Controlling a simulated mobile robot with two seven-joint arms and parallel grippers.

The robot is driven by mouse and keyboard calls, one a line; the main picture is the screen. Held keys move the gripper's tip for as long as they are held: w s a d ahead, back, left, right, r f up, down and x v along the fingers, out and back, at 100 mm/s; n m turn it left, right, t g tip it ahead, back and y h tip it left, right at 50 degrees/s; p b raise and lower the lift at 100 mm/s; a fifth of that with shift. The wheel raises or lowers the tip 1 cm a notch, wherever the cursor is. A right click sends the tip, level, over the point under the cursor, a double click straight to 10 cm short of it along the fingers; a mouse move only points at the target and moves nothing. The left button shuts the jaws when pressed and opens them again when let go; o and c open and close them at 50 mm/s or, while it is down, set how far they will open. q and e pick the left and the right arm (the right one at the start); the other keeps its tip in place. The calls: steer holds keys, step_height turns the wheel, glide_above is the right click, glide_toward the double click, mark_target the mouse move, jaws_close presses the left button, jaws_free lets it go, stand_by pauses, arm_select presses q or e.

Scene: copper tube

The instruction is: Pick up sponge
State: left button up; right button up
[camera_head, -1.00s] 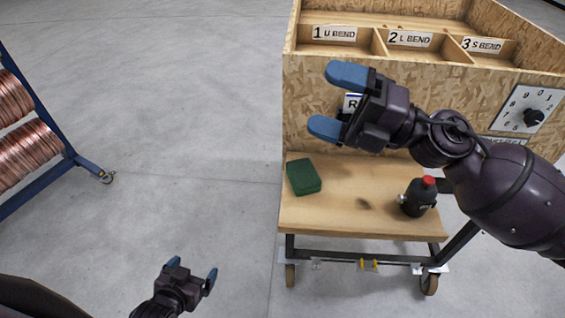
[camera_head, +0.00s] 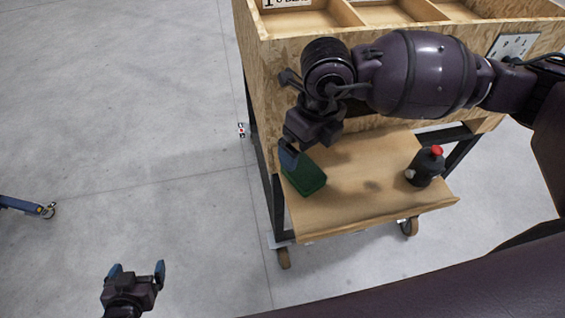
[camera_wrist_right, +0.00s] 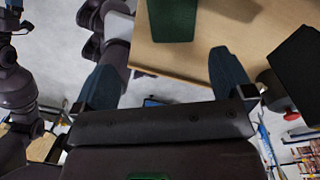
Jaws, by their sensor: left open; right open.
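The green sponge (camera_head: 306,178) lies at the left end of the cart's wooden shelf. My right gripper (camera_head: 293,156) points down at the sponge's upper left side and hides part of it; only one blue finger shows clearly in the head view. In the right wrist view the sponge (camera_wrist_right: 172,20) is at the top, ahead of the gap between the two open blue fingers (camera_wrist_right: 166,68), with nothing between them. The head view does not show clearly whether the finger touches the sponge. My left gripper (camera_head: 138,270) is open and empty over the floor at the lower left.
The chipboard bin wall (camera_head: 258,90) rises behind the shelf. A blue rack foot (camera_head: 28,207) is at far left. The floor between is clear.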

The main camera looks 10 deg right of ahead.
steer(key=d+m, duration=0.1)
steer(key=d, duration=0.1)
glide_above(313, 179)
steer(key=shift+h, duration=0.4)
steer(key=f, duration=0.5)
steer(key=shift+d, duration=0.25)
steer(key=shift+a+f+p, duration=0.15)
steer(key=shift+f+p, duration=0.2)
steer(key=shift+f, duration=0.35)
step_height(313, 179, down, 3)
steer(key=shift+a+f+p, duration=0.15)
steer(key=shift+p, duration=0.2)
steer(key=shift+f, duration=0.55)
steer(key=c, duration=1.1)
arm_select(q)
steer(key=shift+s+d+r, duration=0.4)
steer(key=shift+s+r, duration=0.05)
steer(key=shift+s, duration=0.2)
arm_select(e)
steer(key=shift+o, duration=0.2)
steer(key=shift+r, duration=0.1)
